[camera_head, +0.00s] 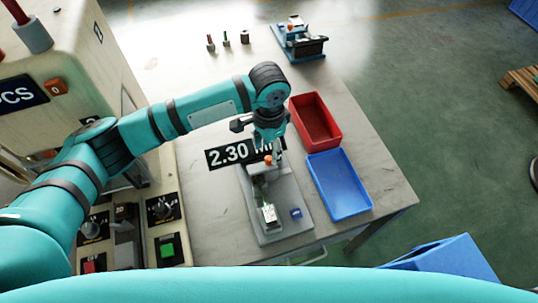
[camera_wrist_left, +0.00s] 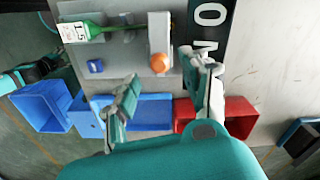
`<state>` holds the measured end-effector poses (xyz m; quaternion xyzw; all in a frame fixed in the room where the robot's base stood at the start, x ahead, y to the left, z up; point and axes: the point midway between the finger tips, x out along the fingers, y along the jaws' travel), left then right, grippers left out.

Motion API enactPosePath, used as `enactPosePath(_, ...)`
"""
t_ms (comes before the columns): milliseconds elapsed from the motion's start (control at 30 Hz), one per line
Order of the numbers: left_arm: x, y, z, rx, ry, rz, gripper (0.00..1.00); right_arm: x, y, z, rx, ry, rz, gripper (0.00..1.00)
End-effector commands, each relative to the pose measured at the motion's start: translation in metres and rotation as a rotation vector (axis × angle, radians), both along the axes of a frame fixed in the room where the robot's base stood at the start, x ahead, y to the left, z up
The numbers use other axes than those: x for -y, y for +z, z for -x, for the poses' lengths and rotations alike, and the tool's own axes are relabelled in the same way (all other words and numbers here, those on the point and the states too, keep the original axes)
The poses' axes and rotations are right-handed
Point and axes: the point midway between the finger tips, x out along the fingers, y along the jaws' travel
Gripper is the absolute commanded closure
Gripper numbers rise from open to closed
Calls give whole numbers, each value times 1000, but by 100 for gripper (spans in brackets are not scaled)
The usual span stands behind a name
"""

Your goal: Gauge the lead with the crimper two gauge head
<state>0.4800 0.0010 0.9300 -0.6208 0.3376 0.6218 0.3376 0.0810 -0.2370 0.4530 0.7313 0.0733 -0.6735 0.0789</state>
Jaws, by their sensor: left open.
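The gauge head is a grey fixture (camera_head: 283,226) on the table with an orange knob (camera_head: 268,159), a small blue button (camera_head: 296,213) and a sign reading 2.30 (camera_head: 229,152). My left gripper (camera_wrist_left: 163,82) is open, its fingers on either side of the orange knob (camera_wrist_left: 159,63) in the left wrist view; whether they touch it cannot be told. In the head view the left gripper (camera_head: 275,150) hangs over the fixture's far end. A green lead (camera_wrist_left: 100,28) with a white tag lies on the fixture. A teal and black arm part, probably my right, shows at the wrist view's left edge.
A red tray (camera_head: 328,141) and a blue tray (camera_head: 364,207) stand right of the fixture. Another blue device (camera_head: 299,42) and several small upright parts (camera_head: 226,40) stand at the far end. A control panel (camera_head: 163,208) borders the left. The far table middle is clear.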

Motion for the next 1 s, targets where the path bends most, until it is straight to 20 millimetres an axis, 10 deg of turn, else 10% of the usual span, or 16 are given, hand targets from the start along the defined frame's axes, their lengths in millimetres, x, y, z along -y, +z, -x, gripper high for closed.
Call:
enactPosePath(300, 0, -44, 0, -1, 0, -1, 53, -1, 6, -14, 23, 0, -3, 48)
enactPosePath(667, 0, -49, 0, 0, 0, 0, 53, -1, 5, -1, 3, 0, -1, 48)
enactPosePath(1000, 0, -49, 0, 0, 0, 0, 96, -2, 5, -2, 4, -1, -2, 48)
